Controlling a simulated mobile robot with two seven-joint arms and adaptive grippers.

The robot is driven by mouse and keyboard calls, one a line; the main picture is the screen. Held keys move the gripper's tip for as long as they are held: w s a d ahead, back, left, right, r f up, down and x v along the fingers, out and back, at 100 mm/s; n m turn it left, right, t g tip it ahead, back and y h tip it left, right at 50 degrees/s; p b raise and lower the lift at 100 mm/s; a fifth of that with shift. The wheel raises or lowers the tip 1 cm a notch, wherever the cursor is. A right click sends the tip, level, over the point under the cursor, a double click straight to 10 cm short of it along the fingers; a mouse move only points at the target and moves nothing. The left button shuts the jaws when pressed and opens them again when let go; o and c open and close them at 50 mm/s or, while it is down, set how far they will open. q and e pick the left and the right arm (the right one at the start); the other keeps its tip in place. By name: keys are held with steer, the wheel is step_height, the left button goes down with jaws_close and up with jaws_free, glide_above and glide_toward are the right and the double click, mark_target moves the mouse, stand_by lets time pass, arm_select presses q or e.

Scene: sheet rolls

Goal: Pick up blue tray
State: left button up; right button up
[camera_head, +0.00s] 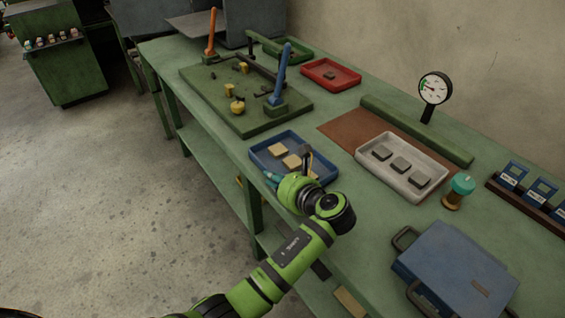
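The blue tray (262,152) lies on the green workbench, with several tan blocks (278,150) in it. My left arm reaches up from the bottom of the view. My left gripper (305,167) is at the tray's near right side, over or beside its rim. The gripper and wrist hide that part of the tray. Its fingers are small and partly hidden, so I cannot tell whether they are open or shut, or whether they touch the rim. My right gripper is out of view.
A white tray (428,193) with several grey blocks stands right of the blue tray. A green fixture board (205,85) with orange and blue levers is behind it. A red tray (350,83), a dial gauge (434,88) and a blue case (455,270) also stand on the bench.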

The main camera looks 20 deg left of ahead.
arm_select(q)
steer(key=shift+s+d, duration=0.15)
steer(key=shift+d+r, duration=0.1)
jaws_close()
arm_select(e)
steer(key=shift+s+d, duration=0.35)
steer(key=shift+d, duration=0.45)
arm_select(q)
steer(key=shift+r, duration=0.1)
